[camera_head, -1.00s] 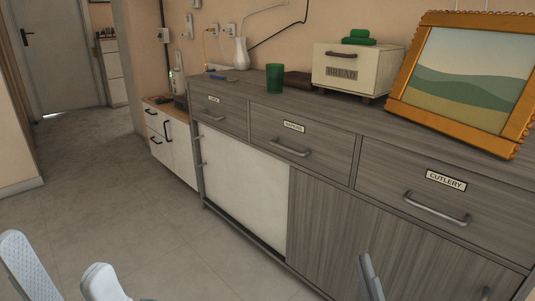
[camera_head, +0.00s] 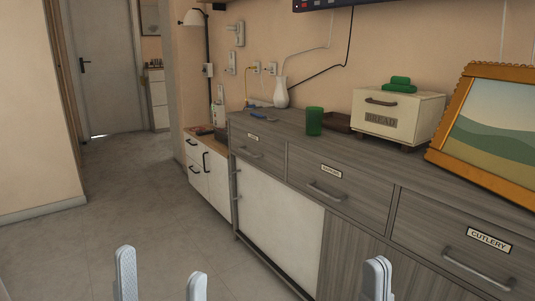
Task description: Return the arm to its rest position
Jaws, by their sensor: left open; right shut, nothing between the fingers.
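My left gripper (camera_head: 161,280) is at the bottom of the head view, left of centre. Its two pale fingers stand apart with bare floor between them, so it is open and empty. My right gripper (camera_head: 377,278) is at the bottom right, in front of the grey sideboard (camera_head: 345,245). Its fingers are together and hold nothing. Only the fingertips of both grippers show; the arms are out of the picture. Neither gripper appears to touch anything, though the gap between the right one and the sideboard is hard to judge.
The sideboard carries a green cup (camera_head: 314,121), a white vase (camera_head: 281,93), a bread box (camera_head: 398,116) and an orange picture frame (camera_head: 450,150). A low white cabinet (camera_head: 213,178) stands beyond it. Open floor (camera_head: 130,215) lies on the left, toward a grey door (camera_head: 100,65).

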